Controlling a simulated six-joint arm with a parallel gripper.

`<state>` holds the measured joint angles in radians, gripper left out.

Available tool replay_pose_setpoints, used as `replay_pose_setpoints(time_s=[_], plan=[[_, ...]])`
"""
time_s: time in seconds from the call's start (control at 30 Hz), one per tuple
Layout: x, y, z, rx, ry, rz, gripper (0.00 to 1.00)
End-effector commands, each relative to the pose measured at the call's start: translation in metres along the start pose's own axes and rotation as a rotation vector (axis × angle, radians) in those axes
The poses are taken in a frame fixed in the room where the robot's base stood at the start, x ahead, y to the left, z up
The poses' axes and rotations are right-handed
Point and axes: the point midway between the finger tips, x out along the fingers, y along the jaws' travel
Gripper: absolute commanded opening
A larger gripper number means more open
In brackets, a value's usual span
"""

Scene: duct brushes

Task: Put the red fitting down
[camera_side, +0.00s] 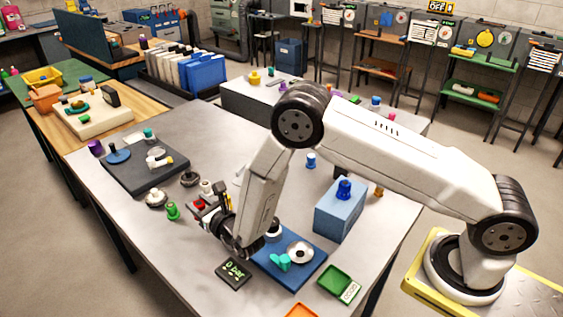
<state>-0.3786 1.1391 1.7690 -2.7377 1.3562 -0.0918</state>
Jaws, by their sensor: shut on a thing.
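The red fitting (199,204) is small in the view and partly hidden by my gripper. My gripper (203,209) reaches down and to the left over the grey table, left of the blue mat. Its jaws are shut on the red fitting. I cannot tell whether the fitting touches the table or hangs just above it.
A pale fitting (206,186) is just behind. The blue mat (305,276), pressure display (233,273) and blue box (335,222) lie rightward. The front-left table is clear.

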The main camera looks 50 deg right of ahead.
Motion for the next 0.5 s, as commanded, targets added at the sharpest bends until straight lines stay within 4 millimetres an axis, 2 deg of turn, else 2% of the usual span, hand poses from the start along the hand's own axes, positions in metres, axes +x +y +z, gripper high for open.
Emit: replay_pose_setpoints(time_s=[0.5], plan=[[0.042, 0.010, -0.048, 0.000, 0.000, 0.000, 0.00]])
